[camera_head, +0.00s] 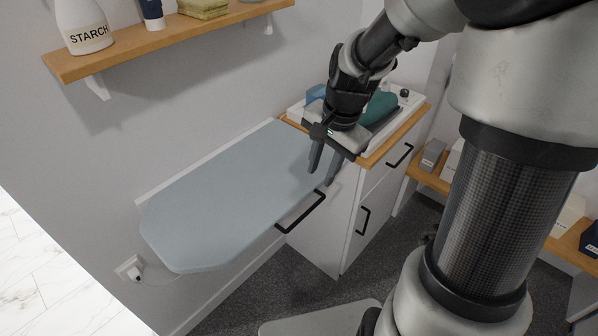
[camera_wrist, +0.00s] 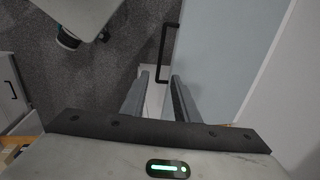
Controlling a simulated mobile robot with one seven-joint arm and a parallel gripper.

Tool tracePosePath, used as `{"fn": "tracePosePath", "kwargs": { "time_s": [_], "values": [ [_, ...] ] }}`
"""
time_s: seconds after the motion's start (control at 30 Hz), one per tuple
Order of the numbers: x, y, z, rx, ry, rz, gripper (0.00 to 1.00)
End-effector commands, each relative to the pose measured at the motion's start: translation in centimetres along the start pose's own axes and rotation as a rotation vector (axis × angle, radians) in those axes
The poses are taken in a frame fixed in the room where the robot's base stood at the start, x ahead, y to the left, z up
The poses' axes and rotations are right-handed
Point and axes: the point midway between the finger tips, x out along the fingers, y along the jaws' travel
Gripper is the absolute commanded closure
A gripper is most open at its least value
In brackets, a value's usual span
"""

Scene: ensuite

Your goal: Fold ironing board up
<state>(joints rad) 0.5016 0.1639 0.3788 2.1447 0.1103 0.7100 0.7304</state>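The ironing board (camera_head: 225,192) is a pale blue-grey panel folded down flat from the wall, with its rounded end at the left. A black bar handle (camera_head: 301,213) sits along its front edge near the cabinet. My gripper (camera_head: 323,180) points down by the right end of the board, near the handle; its fingers are apart and nothing is between them. In the wrist view the board (camera_wrist: 222,50) fills the upper right, and the handle (camera_wrist: 168,52) lies beyond the fingertips (camera_wrist: 160,76), not between them.
A white cabinet (camera_head: 335,215) with black handles and a wooden top stands right of the board. A wooden shelf (camera_head: 170,42) with a starch bottle (camera_head: 84,27) hangs above. A plugged-in outlet (camera_head: 130,268) is below the board's left end. Grey carpet (camera_head: 262,292) lies in front.

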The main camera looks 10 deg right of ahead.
Motion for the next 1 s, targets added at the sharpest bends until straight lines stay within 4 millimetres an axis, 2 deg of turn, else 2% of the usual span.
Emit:
{"fn": "tracePosePath", "kwargs": {
  "time_s": [0.03, 0.4, 0.6, 0.8, 1.0],
  "values": [
    [1.2, 0.1, 0.1, -0.001, -0.005, 0.003, 0.72],
    [9.3, 0.1, 0.2, -0.005, -0.005, 0.002, 0.72],
    [13.1, 0.0, 0.2, -0.005, -0.004, 0.001, 0.72],
    [15.1, 0.0, 0.1, -0.004, -0.001, -0.001, 0.72],
    [15.6, 0.0, 0.1, -0.003, 0.000, -0.001, 0.72]
  ]
}}
